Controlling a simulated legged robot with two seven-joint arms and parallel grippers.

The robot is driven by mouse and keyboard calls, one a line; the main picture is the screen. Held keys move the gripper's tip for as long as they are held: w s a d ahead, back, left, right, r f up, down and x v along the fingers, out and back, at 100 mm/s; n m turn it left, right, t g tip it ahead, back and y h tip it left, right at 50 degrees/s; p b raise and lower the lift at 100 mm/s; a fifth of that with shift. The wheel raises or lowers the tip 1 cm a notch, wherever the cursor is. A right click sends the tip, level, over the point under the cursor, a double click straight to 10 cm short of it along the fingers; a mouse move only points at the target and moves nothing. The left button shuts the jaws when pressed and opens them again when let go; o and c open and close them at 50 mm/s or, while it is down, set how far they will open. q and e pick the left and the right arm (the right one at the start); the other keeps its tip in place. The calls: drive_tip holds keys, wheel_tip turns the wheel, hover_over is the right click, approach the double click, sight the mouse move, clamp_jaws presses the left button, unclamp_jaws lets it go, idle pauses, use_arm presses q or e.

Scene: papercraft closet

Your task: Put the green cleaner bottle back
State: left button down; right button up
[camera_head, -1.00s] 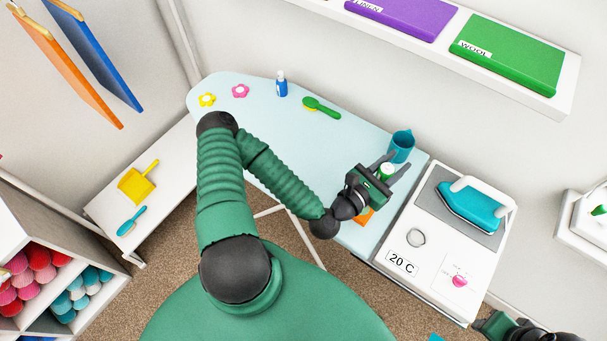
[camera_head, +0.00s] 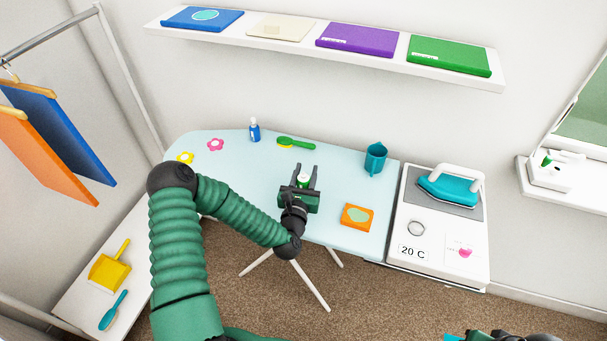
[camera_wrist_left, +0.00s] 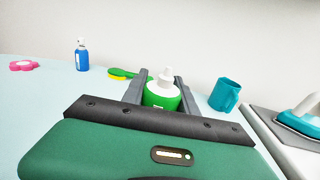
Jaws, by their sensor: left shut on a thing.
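The green cleaner bottle (camera_head: 303,181) has a white pump top and is mostly hidden by my gripper in the head view. It shows more clearly in the left wrist view (camera_wrist_left: 162,95), upright between the fingers. My left gripper (camera_head: 305,168) is shut on it, over the middle of the pale blue ironing board (camera_head: 250,170). How high the bottle is above the board cannot be told. Dark parts of my right arm (camera_head: 500,336) show at the bottom edge, with its fingers not clear.
On the board are a blue bottle (camera_head: 254,130), a green brush (camera_head: 296,143), a teal cup (camera_head: 376,158), an orange patch (camera_head: 357,216) and flower shapes. A teal iron (camera_head: 448,190) stands at the right. A wall shelf (camera_head: 340,62) holds coloured folders. A small ledge (camera_head: 585,190) is far right.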

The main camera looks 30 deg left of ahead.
use_arm(q)
drive_tip(key=f, duration=0.1)
drive_tip(key=w+a+f, duration=0.1)
drive_tip(key=a+f, duration=0.1)
drive_tip(key=shift+w+a+f, duration=0.25)
drive_tip(key=shift+w, duration=0.15)
drive_tip(key=shift+d+f, duration=0.15)
drive_tip(key=shift+f, duration=0.2)
drive_tip(key=shift+d+r, duration=0.1)
drive_tip(key=shift+d, duration=0.05)
drive_tip(key=shift+s, duration=0.1)
drive_tip(key=c, duration=1.3)
unclamp_jaws()
drive_tip(key=o, duration=0.3)
drive_tip(key=shift+a+f, duration=0.2)
drive_tip(key=shift+o, duration=0.2)
use_arm(e)
drive_tip(key=shift+a+r, duration=0.2)
drive_tip(key=shift+a, duration=0.05)
use_arm(q)
drive_tip(key=shift+r, duration=0.15)
use_arm(e)
drive_tip(key=shift+r, duration=0.1)
